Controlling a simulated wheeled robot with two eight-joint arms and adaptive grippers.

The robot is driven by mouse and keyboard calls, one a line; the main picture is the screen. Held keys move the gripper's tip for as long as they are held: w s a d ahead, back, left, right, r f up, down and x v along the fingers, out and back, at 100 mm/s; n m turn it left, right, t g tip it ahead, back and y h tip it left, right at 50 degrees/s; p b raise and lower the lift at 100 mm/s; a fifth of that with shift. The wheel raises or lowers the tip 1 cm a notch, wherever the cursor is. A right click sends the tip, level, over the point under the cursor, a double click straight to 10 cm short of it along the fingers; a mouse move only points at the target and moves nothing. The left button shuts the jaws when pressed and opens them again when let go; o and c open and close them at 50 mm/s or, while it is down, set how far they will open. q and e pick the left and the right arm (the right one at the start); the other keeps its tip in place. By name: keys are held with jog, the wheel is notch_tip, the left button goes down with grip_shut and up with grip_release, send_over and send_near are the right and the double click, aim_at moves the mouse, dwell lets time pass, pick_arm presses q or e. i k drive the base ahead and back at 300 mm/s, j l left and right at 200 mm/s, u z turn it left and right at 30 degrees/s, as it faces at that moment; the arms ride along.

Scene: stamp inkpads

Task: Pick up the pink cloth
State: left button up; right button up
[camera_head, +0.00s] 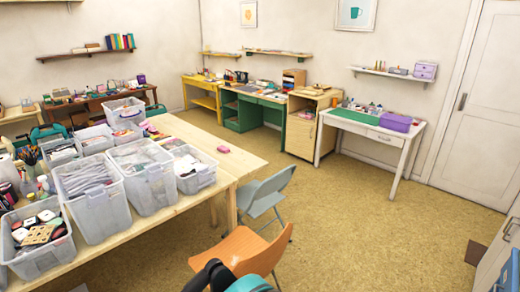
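A small pink item (223,149), which looks like the pink cloth, lies on the bare right end of the light wooden table (190,126). It is too small to make out its folds. Nothing touches it, and the clear bins stand to its left. Neither of my grippers can be made out in the head view.
Several clear plastic bins (149,187) crowd the table's left and near parts. An orange chair (243,252) and a grey-blue chair (266,193) stand beside the table. Open floor (345,225) lies to the right, before a white desk (374,131). A dark shape (208,276) at the bottom is unclear.

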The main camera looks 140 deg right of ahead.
aim_at(223, 150)
jog(key=j+z, duration=0.2)
jog(key=z, duration=4.05)
jog(key=k+j, duration=0.05)
